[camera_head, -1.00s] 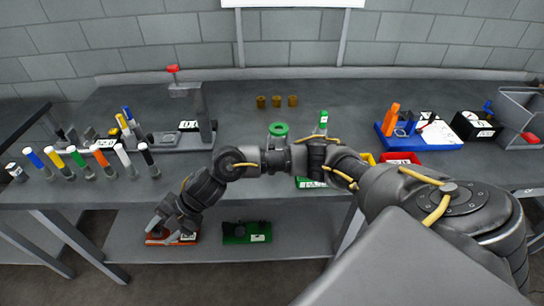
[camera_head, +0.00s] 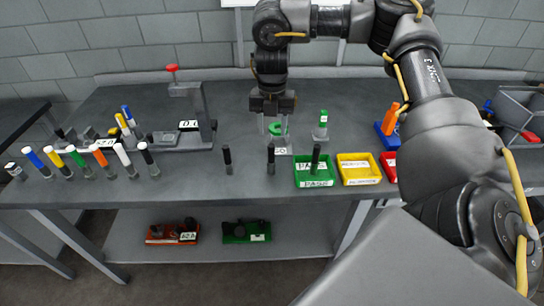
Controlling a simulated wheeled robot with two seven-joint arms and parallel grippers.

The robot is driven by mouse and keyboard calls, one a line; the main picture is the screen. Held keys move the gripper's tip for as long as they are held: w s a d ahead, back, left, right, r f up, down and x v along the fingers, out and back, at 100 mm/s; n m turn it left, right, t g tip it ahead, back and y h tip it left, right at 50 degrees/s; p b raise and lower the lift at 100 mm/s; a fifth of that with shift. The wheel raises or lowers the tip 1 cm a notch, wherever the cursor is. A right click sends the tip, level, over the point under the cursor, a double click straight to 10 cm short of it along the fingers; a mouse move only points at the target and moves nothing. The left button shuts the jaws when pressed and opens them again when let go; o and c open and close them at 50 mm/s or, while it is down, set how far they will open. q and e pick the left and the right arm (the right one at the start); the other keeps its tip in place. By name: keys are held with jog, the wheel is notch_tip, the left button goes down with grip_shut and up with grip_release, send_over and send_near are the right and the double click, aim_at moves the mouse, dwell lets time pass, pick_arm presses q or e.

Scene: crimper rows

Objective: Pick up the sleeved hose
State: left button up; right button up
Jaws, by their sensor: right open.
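Several upright hoses with coloured sleeves stand in a row on the left of the table: blue (camera_head: 38,163), yellow (camera_head: 80,161), green (camera_head: 56,160), orange (camera_head: 103,160), white (camera_head: 123,159) and black (camera_head: 149,159). Black-topped pieces also stand apart at the middle, one (camera_head: 228,159) left of another (camera_head: 271,158); a third (camera_head: 316,158) is upright in the green tray (camera_head: 314,181). I cannot tell which is meant. My right gripper (camera_head: 275,124) points down, open, at the green-ringed fixture (camera_head: 277,146), with its fingers seen beside the ring. My left gripper is not in view.
Yellow (camera_head: 358,170) and red trays sit right of the green one. A crimper stand with a red handle (camera_head: 172,68) is at back left. A blue tray with an orange-handled tool (camera_head: 391,118) is partly behind my arm. The lower shelf holds red (camera_head: 160,238) and green units.

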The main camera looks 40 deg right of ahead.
aim_at(271, 161)
notch_tip(271, 161, down, 11)
jog(key=shift+a+r, duration=0.1)
jog(key=shift+r, duration=0.05)
dwell(0.5)
jog(key=shift+r, duration=0.1)
grip_shut()
